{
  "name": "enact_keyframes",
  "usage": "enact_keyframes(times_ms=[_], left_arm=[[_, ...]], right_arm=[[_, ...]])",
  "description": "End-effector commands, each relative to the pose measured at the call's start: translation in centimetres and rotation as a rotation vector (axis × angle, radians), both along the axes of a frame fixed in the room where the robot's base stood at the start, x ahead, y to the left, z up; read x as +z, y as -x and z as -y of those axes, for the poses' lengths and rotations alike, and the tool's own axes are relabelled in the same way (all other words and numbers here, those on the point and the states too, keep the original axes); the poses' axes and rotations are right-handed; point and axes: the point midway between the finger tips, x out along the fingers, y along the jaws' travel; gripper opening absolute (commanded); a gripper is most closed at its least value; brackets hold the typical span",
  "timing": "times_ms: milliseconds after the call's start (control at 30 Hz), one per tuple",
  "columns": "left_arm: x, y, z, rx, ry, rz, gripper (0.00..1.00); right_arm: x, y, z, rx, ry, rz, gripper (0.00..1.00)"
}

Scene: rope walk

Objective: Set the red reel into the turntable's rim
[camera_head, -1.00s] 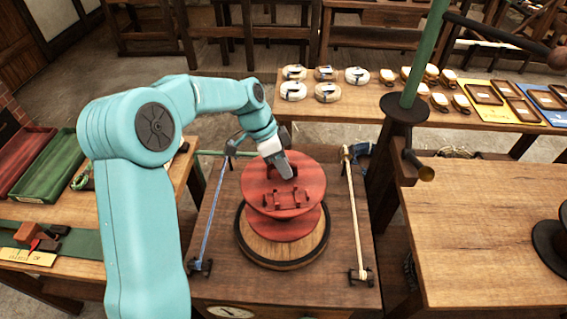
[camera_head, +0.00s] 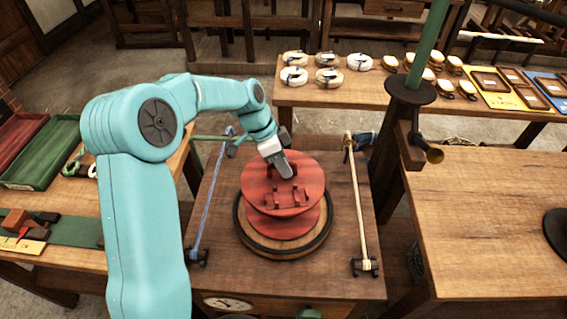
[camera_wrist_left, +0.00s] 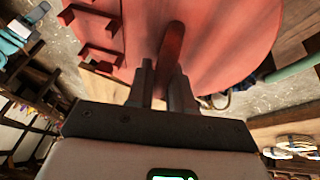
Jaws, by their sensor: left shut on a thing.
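The red reel (camera_head: 310,180) has two round red flanges and small brackets on its upper face. In the head view it stands over the round wooden turntable (camera_head: 262,246), whose dark rim shows around the reel's lower flange. I cannot tell whether the reel touches the turntable. My left gripper (camera_head: 285,172) is at the top of the reel, pointing down. In the left wrist view the left gripper (camera_wrist_left: 165,85) is shut on a red upright part of the reel (camera_wrist_left: 220,45), between its two fingers. My right gripper is not in view.
A blue cord (camera_head: 208,200) on a rod lies left of the turntable, and a pale rod (camera_head: 358,205) lies to the right. A green post (camera_head: 428,45) stands at the right. White coils (camera_head: 328,77) sit on the back bench. The right table (camera_head: 480,220) is mostly bare.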

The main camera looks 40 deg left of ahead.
Motion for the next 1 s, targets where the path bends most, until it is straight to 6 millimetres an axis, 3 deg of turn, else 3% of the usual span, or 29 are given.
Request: enact_keyframes(times_ms=[833,867,900,933,1000], left_arm=[[-0.57,-0.04,-0.01,0.001,0.000,0.003,0.00],[-0.50,-0.04,0.00,0.001,0.000,0.003,0.27],[-0.47,-0.04,0.00,0.001,0.000,0.003,0.40],[-0.48,-0.04,-0.01,0.001,-0.001,0.002,0.50],[-0.49,-0.03,-0.01,0.001,0.000,0.001,0.51]], right_arm=[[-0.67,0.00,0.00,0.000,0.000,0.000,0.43],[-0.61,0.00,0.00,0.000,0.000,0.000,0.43],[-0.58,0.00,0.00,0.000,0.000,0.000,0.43],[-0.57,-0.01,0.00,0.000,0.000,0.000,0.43],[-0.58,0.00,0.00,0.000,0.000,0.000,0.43]])
